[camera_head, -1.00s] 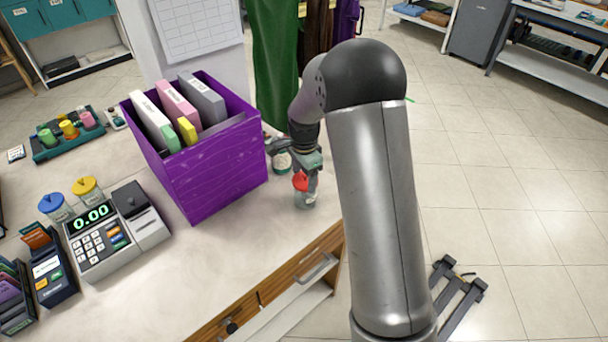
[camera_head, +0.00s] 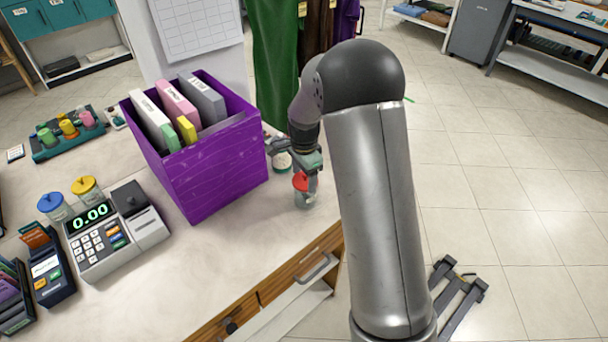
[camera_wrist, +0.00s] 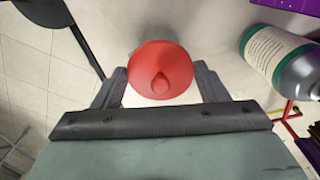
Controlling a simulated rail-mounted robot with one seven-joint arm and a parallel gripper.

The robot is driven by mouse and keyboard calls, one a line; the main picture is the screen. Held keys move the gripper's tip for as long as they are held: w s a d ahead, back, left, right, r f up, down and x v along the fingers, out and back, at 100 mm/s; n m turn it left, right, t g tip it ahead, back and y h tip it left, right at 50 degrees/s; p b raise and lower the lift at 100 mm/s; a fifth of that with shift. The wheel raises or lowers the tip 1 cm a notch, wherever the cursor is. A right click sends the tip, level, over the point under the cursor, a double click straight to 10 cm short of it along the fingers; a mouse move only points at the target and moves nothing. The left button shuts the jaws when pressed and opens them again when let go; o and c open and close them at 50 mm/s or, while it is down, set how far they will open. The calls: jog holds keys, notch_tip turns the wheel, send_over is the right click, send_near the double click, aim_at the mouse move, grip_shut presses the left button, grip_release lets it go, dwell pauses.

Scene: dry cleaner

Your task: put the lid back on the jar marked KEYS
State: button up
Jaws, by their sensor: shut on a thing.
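A round red lid (camera_wrist: 160,68) with a small knob sits between the fingertips of my gripper (camera_wrist: 160,88) in the wrist view. My gripper is shut on it. In the head view, the red lid (camera_head: 300,181) shows at the top of a small clear jar (camera_head: 304,199) near the counter's front right edge. My gripper (camera_head: 308,172) is right above and beside it. I cannot tell whether the lid rests fully on the rim. No KEYS marking is readable from here.
A bottle with a pale label (camera_wrist: 277,52) stands close to my gripper, on the right in the wrist view. A purple box of folders (camera_head: 212,165) is left of the jar. Jars with blue (camera_head: 49,201) and yellow (camera_head: 84,185) lids stand behind the cash register (camera_head: 98,242).

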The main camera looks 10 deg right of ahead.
dwell(0.9)
jog(key=o, duration=1.2)
jog(key=shift+r+p, duration=2.1)
jog(key=shift+r, duration=1.45)
grip_shut()
